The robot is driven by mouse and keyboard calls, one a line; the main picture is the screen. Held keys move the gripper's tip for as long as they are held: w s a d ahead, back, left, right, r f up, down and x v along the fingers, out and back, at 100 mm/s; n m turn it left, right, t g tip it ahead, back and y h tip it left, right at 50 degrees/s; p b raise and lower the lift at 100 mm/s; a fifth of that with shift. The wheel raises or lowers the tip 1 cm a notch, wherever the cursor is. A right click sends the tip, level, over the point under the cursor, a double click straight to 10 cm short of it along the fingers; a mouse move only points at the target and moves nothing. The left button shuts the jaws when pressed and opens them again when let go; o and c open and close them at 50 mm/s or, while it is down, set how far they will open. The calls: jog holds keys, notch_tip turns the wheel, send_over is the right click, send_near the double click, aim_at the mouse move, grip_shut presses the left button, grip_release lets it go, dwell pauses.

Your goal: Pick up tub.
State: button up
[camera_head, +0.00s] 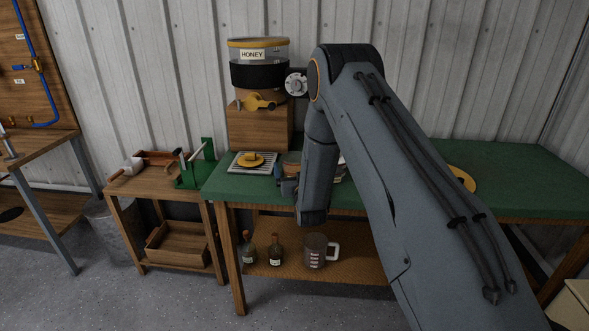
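A small round tan container (291,158), possibly the tub, stands on the green bench top (228,185), right of the drip grate. It is partly hidden by my arm, and I cannot make out its full shape. My gripper (284,180) is low in front of it, at the front edge of the bench. The fingers are small and dark here. I cannot tell whether they are open or shut, or whether they touch the container. Another pale item (342,172) shows only as a sliver to the right of my arm.
A honey tank (259,75) with a yellow gate stands on a wooden block (245,128). A yellow lid-like disc lies on the grate (238,166). Bottles (275,252) and a measuring jug (315,251) stand on the shelf below. A side table (130,187) holds a green stand (197,172).

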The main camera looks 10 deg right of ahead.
jog(key=c, duration=1.2)
jog(key=shift+c, duration=0.6)
jog(key=shift+r, duration=0.15)
